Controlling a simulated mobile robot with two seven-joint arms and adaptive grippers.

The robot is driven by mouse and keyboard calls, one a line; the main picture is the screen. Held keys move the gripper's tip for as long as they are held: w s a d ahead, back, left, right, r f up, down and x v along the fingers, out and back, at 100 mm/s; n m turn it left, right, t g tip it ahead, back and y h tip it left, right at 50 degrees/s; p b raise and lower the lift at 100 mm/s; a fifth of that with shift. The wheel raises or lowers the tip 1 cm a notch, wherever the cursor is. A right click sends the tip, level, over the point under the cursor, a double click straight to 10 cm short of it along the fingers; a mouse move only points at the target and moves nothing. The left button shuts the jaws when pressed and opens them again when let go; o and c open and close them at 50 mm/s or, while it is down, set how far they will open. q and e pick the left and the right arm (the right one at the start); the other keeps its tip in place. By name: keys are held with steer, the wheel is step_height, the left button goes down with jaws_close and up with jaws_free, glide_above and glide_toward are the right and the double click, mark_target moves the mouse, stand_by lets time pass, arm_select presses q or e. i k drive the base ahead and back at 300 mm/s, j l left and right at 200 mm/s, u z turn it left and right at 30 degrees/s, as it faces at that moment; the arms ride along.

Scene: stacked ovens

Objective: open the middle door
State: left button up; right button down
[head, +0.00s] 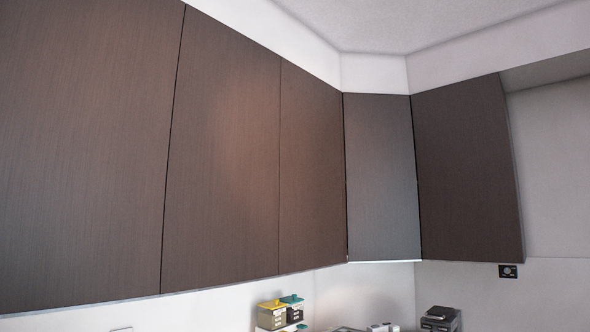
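No stacked ovens and no oven door are in the head view. I see a row of dark brown wall cabinet doors without visible handles: a wide left door (80,150), a second door (222,150), a third door (312,170), a grey corner door (381,180) and a right door (466,170). All of them look shut. I cannot tell whether any of these is the middle door. Neither of my grippers is in view.
Below the cabinets stand a yellow box (271,315) and a teal-topped box (292,308). A black appliance (440,319) is at the lower right. A black wall socket (508,271) sits under the right cabinet. The counter surface is mostly out of view.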

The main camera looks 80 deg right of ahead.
mark_target(220, 226)
steer(key=k+z, duration=0.1)
steer(key=z, duration=2)
